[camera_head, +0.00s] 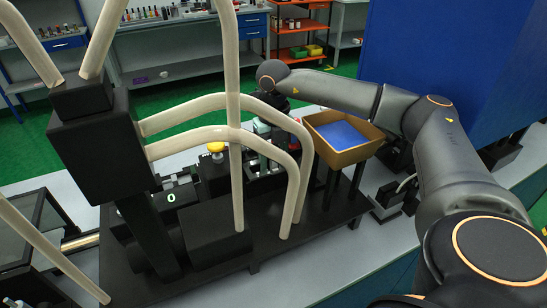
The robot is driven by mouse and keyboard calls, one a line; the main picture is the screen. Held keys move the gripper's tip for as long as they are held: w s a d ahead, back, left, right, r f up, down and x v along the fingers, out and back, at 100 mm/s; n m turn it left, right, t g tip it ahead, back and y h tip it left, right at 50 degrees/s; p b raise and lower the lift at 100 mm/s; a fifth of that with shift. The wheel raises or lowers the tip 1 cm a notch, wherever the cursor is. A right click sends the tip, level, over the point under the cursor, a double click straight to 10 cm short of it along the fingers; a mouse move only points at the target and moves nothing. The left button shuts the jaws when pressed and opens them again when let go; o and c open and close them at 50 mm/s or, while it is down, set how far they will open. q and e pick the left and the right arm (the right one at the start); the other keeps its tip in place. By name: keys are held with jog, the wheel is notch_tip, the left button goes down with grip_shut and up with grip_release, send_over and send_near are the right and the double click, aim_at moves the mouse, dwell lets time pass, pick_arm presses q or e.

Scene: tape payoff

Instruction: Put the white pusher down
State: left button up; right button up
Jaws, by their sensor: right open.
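My right arm reaches in from the right, and its wrist bends down behind the beige tubes. My right gripper (266,132) is low over the black machine, open, and partly hidden by the tubes. I cannot clearly make out the white pusher; small pale and teal parts near the gripper are too small and covered to tell. I cannot tell whether anything touches the fingers. My left gripper is not in view.
Beige tubes (235,110) and a black box (95,150) stand in front of the machine. A yellow knob (216,148) sits left of the gripper. A cardboard-coloured tray (349,157) with a blue inside stands to the right. Grey bench top (345,250) is clear in front.

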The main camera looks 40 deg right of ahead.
jog(key=shift+r, duration=0.1)
notch_tip(320, 180, up, 12)
jog(key=shift+b, duration=0.35)
jog(key=shift+r, duration=0.1)
dwell(0.4)
